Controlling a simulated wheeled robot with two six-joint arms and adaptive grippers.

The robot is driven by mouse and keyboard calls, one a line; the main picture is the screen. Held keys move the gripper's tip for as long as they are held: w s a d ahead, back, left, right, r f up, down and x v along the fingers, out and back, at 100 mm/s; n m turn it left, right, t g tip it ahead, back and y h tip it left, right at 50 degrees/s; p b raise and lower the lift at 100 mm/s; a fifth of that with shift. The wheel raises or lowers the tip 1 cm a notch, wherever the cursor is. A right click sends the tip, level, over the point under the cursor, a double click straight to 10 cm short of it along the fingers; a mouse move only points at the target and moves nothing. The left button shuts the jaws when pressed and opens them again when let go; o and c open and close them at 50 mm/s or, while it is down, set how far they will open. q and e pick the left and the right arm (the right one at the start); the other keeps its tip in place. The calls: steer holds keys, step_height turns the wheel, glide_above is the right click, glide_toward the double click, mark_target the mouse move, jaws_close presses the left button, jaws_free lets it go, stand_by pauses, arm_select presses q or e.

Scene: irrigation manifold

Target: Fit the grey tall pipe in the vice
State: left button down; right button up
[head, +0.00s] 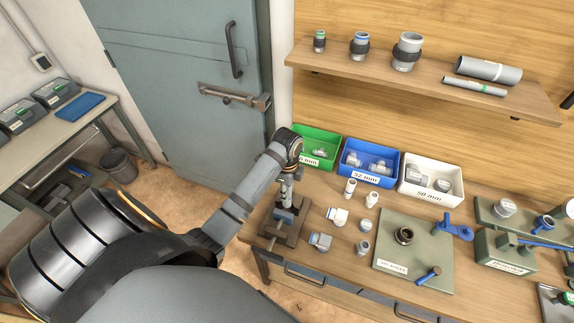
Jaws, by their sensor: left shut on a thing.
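My left gripper (289,180) points down above the vice (282,230) at the left end of the workbench. It is shut on a slim grey piece, which looks like the grey tall pipe (286,201). The pipe stands about upright and its lower end is at the vice's blue jaws. The gripper hides much of it, and I cannot tell whether it is seated between the jaws. My right gripper is not in view.
Several loose fittings (339,216) stand just right of the vice. Green (327,137), blue (371,157) and white bins (431,179) line the back. A green board (391,272) lies to the right. A shelf (420,79) with pipes hangs above.

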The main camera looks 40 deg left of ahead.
arm_select(q)
steer(key=shift+f, duration=0.8)
steer(key=shift+f, duration=0.2)
steer(key=shift+f, duration=0.8)
stand_by(1.2)
steer(key=shift+f, duration=0.45)
steer(key=shift+f, duration=0.8)
stand_by(0.6)
steer(key=c, duration=1)
jaws_free()
steer(key=shift+o, duration=0.5)
